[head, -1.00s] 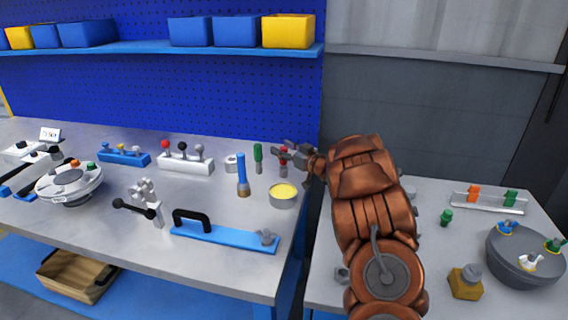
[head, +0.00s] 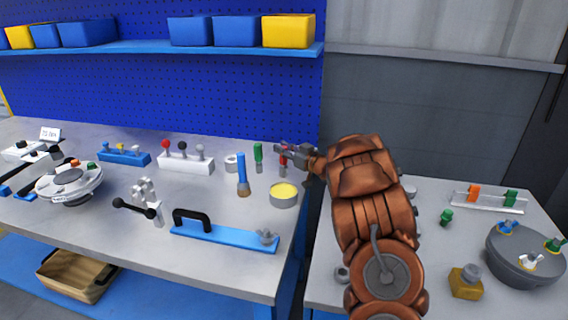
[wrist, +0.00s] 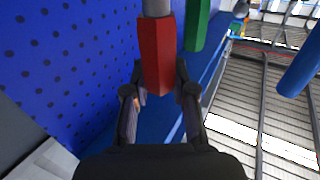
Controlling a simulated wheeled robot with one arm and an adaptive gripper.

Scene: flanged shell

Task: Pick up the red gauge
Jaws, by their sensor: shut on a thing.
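The red gauge (wrist: 157,55) has a red handle and a grey shaft. It stands between the fingers of my gripper (wrist: 160,90) in the wrist view, and the fingers are shut on its red part. In the head view the red gauge (head: 283,158) is at the back right of the left bench, partly hidden by my gripper (head: 284,152). Its grey lower part shows below the fingers, and I cannot tell whether it still touches the bench.
A yellow-topped tin (head: 284,194) is in front. The blue pegboard (head: 200,95) is behind. A gap separates the left bench from the right table (head: 425,260).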

